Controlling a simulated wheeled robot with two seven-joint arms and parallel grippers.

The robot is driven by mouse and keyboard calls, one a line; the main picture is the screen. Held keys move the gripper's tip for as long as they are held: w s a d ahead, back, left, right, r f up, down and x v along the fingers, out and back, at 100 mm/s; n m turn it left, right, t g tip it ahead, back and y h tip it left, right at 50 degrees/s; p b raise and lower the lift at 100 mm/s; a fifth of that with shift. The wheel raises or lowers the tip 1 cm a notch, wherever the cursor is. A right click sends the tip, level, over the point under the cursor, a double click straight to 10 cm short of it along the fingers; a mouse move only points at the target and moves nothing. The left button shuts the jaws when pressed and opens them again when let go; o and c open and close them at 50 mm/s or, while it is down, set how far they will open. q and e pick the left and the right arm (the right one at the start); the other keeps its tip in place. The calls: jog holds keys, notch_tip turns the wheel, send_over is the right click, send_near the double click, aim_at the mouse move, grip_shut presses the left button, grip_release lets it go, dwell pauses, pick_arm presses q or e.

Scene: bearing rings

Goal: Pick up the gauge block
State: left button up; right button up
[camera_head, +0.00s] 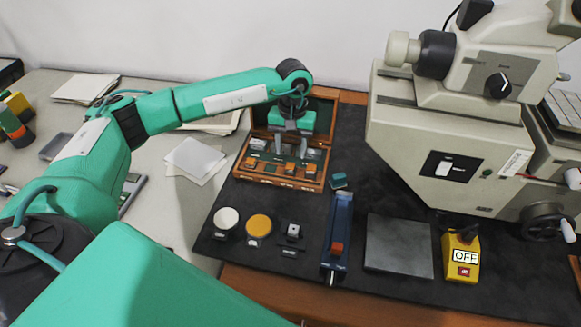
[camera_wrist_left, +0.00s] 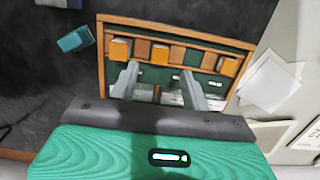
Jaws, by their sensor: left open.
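An open wooden case (camera_head: 278,183) with a green inside holds several small orange and silvery blocks; I cannot tell which is the gauge block. In the left wrist view the case (camera_wrist_left: 175,32) fills the middle, with orange blocks (camera_wrist_left: 160,52) in a row along one side. My left gripper (camera_head: 290,143) is over the case, pointing down. In the left wrist view its two fingers (camera_wrist_left: 159,78) are apart, above the compartments, with nothing clearly held between them. The fingers and palm hide part of the case. My right gripper is not in view.
A small teal block (camera_head: 339,181) lies right of the case. A blue bar-shaped tool (camera_head: 338,235), a dark plate (camera_head: 398,245) and a yellow switch box (camera_head: 461,256) lie on the dark mat. A large cream machine (camera_head: 440,150) stands at right.

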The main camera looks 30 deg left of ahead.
aim_at(291, 166)
pick_arm(q)
jog(key=shift+s+f+p, duration=0.15)
jog(key=shift+f+p, duration=0.15)
jog(key=f, duration=0.1)
jog(key=f+p, duration=0.1)
jog(key=f, duration=0.1)
jog(key=shift+s+d+f, duration=0.15)
jog(key=shift+s+f, duration=0.1)
jog(key=shift+f, duration=0.05)
jog(key=shift+f+p, duration=0.3)
jog(key=shift+f, duration=0.15)
grip_shut()
